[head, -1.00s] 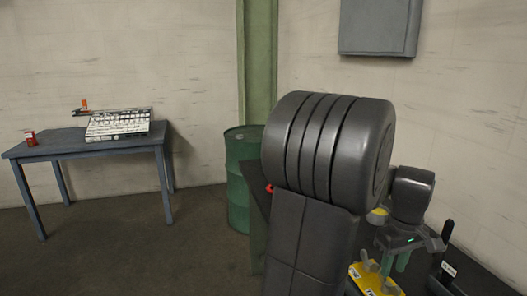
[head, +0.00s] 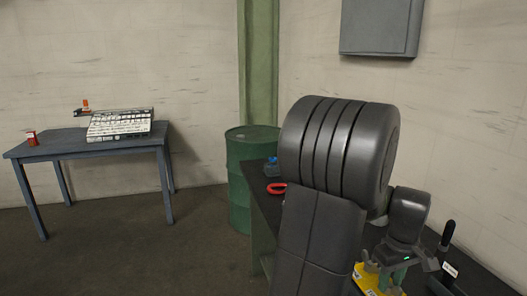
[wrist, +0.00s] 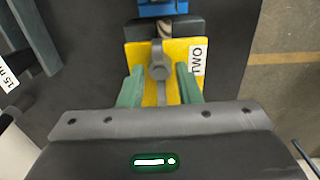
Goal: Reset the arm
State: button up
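My gripper (wrist: 160,78) shows two green fingers spread apart in the wrist view, with gaps on both sides of a grey round-headed part (wrist: 159,66) seen between them. Beyond the fingers is a yellow plate (wrist: 135,60) with a white label reading "TWO". In the head view my gripper (head: 391,275) is at the lower right, close to the yellow plate (head: 368,282). My large dark arm link hides much of the bench there. I cannot tell whether the fingers touch anything.
A dark bench (head: 266,208) runs along the right wall, with a red ring (head: 276,188) and a blue item (head: 271,167) on it. A blue block (wrist: 162,8) lies past the plate. A green barrel (head: 240,170) and a blue-grey table (head: 90,148) stand left; floor between is clear.

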notch_tip(320, 180, up, 14)
notch_tip(320, 180, down, 14)
jog(key=shift+f, duration=0.1)
jog(key=shift+n, duration=0.3)
jog(key=n+b, duration=0.1)
jog(key=n, duration=0.2)
jog(key=shift+n, duration=0.4)
notch_tip(320, 180, up, 14)
jog(key=m+p, duration=0.1)
jog(key=m, duration=1.3)
jog(key=shift+p, duration=0.35)
jog(key=shift+s, duration=0.1)
